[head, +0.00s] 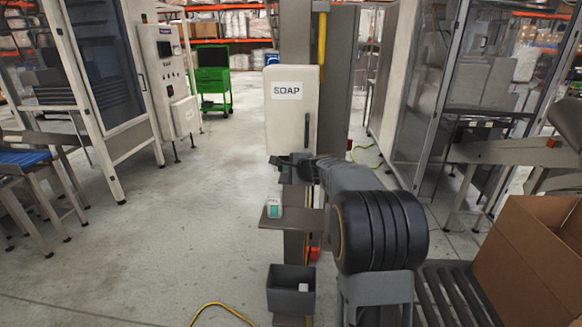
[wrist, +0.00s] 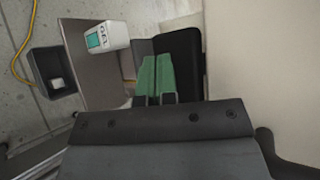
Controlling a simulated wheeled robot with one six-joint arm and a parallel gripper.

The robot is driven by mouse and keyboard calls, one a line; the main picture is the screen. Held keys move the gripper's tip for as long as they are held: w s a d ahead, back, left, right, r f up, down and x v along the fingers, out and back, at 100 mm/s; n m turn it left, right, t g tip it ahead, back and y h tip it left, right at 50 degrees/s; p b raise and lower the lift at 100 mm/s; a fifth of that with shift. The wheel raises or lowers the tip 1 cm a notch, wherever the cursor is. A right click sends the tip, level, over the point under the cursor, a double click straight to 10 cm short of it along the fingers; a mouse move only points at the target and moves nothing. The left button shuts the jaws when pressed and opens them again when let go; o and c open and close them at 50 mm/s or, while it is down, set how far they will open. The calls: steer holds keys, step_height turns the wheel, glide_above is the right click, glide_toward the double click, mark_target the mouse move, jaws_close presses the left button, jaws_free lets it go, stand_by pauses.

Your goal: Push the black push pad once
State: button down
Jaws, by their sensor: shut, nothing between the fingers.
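The white soap dispenser (head: 292,100) is fixed to a post in the middle of the head view, labelled SOAP. Its pale body (wrist: 262,60) fills the right of the wrist view. The black push pad (wrist: 190,50) shows beside that body, at the dispenser's lower end; in the head view my arm partly hides this area. My gripper (wrist: 155,57) is shut and empty, its green fingers together. The fingers lie right beside the pad in the wrist view, overlapping a grey part; I cannot tell whether they touch the pad.
A small white bottle with a green label (head: 274,208) stands on a grey shelf (head: 298,219) below the dispenser. A dark bin (head: 291,290) with a white item inside is lower down. A cardboard box (head: 525,260) sits on rollers at right.

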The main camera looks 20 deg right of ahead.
steer(key=shift+w+d, duration=0.4)
steer(key=shift+w, duration=0.3)
stand_by(1.1)
steer(key=shift+s, duration=0.15)
stand_by(0.3)
steer(key=shift+s+a+b, duration=0.5)
steer(key=shift+s+a, duration=0.05)
steer(key=shift+s, duration=0.35)
steer(key=shift+s+a+b, duration=0.4)
steer(key=shift+s, duration=0.35)
steer(key=shift+s+a+b, duration=0.35)
steer(key=shift+s+a, duration=0.1)
steer(key=shift+s, duration=0.25)
steer(key=shift+s+a+b, duration=0.4)
steer(key=shift+s, duration=0.35)
